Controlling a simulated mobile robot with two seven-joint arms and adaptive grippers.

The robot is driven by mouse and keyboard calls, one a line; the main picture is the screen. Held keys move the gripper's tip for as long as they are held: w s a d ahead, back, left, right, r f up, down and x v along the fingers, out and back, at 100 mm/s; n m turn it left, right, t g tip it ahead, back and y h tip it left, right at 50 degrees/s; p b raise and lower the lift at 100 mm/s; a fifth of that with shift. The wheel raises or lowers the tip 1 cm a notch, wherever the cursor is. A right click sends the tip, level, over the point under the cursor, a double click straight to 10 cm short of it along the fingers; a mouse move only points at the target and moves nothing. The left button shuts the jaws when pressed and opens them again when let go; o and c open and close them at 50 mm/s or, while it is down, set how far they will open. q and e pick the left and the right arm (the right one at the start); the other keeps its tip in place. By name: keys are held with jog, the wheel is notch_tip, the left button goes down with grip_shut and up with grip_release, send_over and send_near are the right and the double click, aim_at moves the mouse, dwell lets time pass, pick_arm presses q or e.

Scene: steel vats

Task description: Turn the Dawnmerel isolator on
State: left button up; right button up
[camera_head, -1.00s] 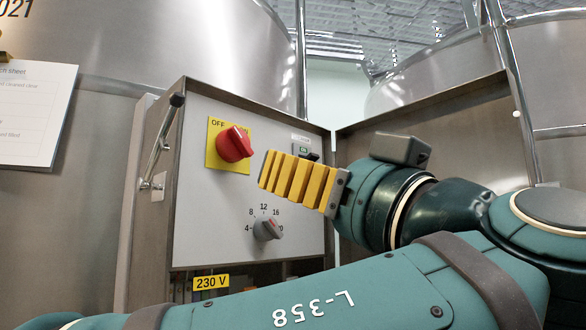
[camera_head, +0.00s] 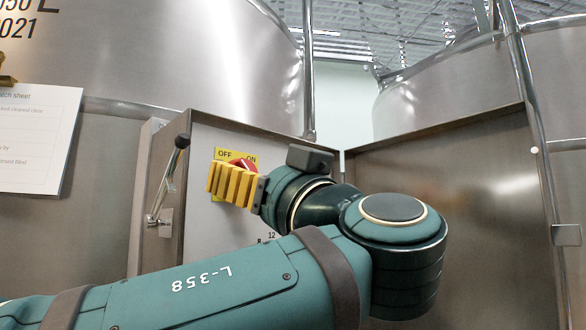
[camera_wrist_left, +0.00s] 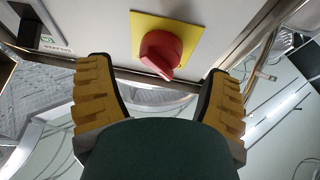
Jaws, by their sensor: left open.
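The isolator is a red rotary knob (camera_head: 247,163) on a yellow plate (camera_head: 222,154) marked OFF at left and ON at right. It sits on the grey panel of an open steel cabinet. My left gripper (camera_head: 212,178) is in front of it and hides most of it in the head view. In the left wrist view, the red knob (camera_wrist_left: 160,52) lies just beyond and between the open yellow fingers of my left gripper (camera_wrist_left: 160,72), with a gap on both sides. I cannot tell its exact setting. No name Dawnmerel is readable. My right gripper is not in view.
A numbered dial below the knob is mostly hidden by my arm. A lever handle (camera_head: 166,185) is on the cabinet's left side. The open steel door (camera_head: 440,170) stands at right. A paper sheet (camera_head: 38,140) hangs on the vat at left. A black switch (camera_wrist_left: 27,30) shows in the wrist view.

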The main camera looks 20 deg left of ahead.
aim_at(246, 168)
pick_arm(q)
jog(key=shift+x, duration=1.65)
jog(key=c, duration=1.2)
